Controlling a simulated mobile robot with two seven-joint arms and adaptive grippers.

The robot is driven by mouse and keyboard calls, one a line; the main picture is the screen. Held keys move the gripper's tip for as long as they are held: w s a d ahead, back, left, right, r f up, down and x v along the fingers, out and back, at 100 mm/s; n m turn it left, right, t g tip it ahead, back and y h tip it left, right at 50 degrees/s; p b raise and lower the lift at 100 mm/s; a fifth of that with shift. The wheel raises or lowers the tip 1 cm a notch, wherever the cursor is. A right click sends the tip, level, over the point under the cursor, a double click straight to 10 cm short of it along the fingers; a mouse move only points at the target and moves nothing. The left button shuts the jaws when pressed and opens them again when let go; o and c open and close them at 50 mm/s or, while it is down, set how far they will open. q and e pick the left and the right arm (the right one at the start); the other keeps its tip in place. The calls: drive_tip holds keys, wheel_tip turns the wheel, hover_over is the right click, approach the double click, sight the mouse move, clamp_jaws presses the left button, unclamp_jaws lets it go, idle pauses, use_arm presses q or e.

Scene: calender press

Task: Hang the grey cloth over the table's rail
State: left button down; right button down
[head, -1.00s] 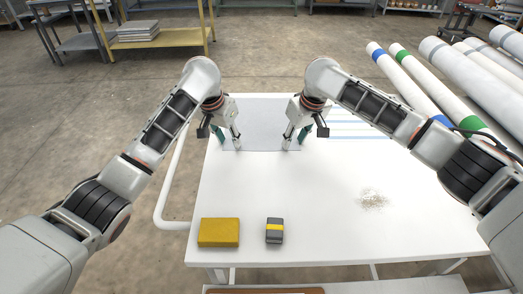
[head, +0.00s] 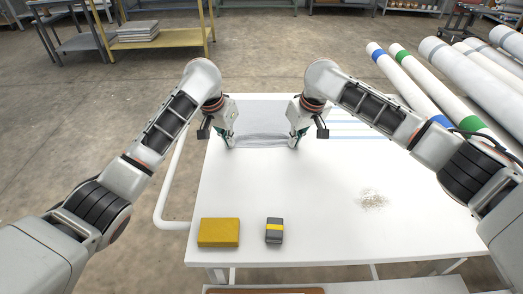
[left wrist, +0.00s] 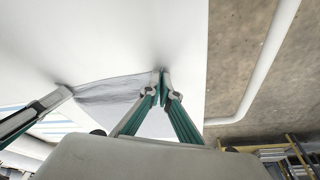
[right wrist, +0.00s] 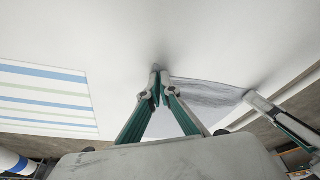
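The grey cloth (head: 262,112) lies at the far end of the white table (head: 290,195), its near edge wrinkled between my grippers. My left gripper (head: 231,147) is shut on the cloth's near left corner. My right gripper (head: 294,147) is shut on the near right corner. The cloth also shows pinched at the fingertips in the left wrist view (left wrist: 105,90) and the right wrist view (right wrist: 205,94). The white tubular rail (head: 160,213) runs along the table's left side, apart from the cloth; my left arm hides part of it.
A yellow block (head: 218,232) and a grey block with a yellow band (head: 274,231) are near the front edge. A blue-striped sheet (head: 350,125) lies right of the cloth. A speckled pile (head: 371,198) is at right. The table's middle is clear.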

use_arm(q)
drive_tip(key=shift+s+f, duration=0.1)
drive_tip(key=shift+f, duration=0.3)
use_arm(e)
drive_tip(key=shift+s+f, duration=0.15)
drive_tip(key=shift+f, duration=0.3)
use_arm(q)
drive_tip(key=shift+r, duration=0.1)
use_arm(e)
drive_tip(key=shift+r, duration=0.15)
